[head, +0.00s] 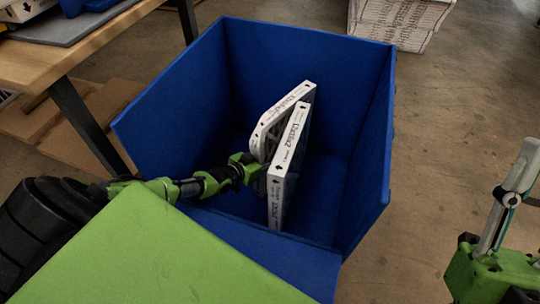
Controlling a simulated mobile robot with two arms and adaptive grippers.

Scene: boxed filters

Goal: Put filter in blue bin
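The blue bin (330,58) stands open on the floor in the middle of the head view. Two white-edged filters stand upright and tilted inside it: a nearer one (290,160) and one just behind it to the left (275,119), their tops close together. My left gripper (252,170) reaches over the bin's left side to the lower left edge of the filters. Its fingertips are partly hidden against them, so its grip is unclear. My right gripper (497,250), green and black, is at the lower right edge, beside a thin whitish upright piece; its fingers are unclear.
A wooden table (85,45) with a dark leg stands at upper left, with flat cardboard (75,150) on the floor beneath. A white printed box (400,20) is behind the bin. The floor right of the bin is clear.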

